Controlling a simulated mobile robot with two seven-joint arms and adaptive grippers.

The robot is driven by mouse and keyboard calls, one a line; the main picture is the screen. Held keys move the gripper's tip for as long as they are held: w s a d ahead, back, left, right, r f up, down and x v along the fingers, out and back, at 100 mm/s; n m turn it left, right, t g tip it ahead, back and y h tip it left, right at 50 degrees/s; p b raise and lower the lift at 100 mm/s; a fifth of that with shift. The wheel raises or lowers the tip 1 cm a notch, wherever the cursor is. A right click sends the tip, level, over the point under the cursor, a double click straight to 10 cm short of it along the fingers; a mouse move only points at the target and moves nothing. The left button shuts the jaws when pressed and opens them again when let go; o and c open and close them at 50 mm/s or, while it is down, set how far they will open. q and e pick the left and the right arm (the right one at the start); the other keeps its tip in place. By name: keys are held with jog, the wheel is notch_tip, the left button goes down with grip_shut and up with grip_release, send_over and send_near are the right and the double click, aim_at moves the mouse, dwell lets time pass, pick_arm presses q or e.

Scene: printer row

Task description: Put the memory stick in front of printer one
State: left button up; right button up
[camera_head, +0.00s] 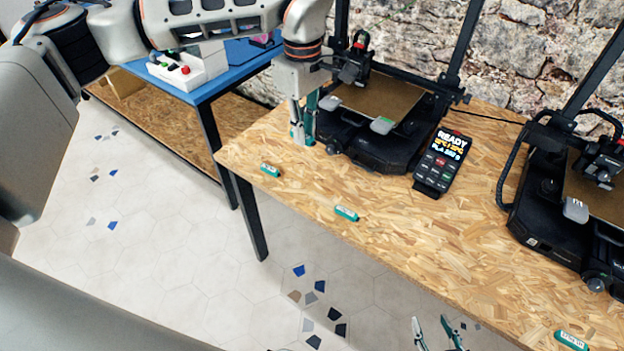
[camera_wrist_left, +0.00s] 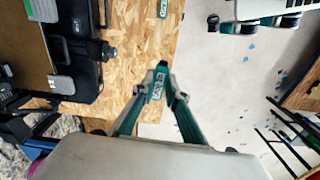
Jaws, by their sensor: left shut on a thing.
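My left gripper (camera_head: 303,140) is over the left end of the wood-chip table, beside the front left corner of the nearer printer (camera_head: 370,145). In the left wrist view its fingers close around a small teal piece with pale lettering, which I take for the memory stick (camera_wrist_left: 157,86). In the head view the stick is hard to tell from the teal fingers. Similar small teal lettered pieces lie along the table's front edge, at the left (camera_head: 270,170), middle (camera_head: 346,213) and right (camera_head: 571,340). My right gripper (camera_head: 435,334) is open and empty, low at the bottom edge of the head view.
A black panel reading READY (camera_head: 443,162) stands right of the nearer printer. A second printer (camera_head: 560,215) is further right. A blue table (camera_head: 240,52) with a white button box (camera_head: 186,70) is at the back left. The wood-chip table (camera_head: 420,250) is bare in front of the panel.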

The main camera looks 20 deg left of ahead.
aim_at(308, 193)
pick_arm(q)
jog(key=shift+w+d+r+n, duration=0.2)
jog(key=shift+w+r+n, duration=0.1)
jog(key=shift+w, duration=0.1)
notch_tip(308, 193, down, 19)
jog(key=shift+f+b, duration=0.2)
jog(key=shift+b, duration=0.2)
jog(key=shift+f, duration=0.1)
jog(key=o, duration=0.8)
notch_tip(308, 193, up, 12)
dwell(0.5)
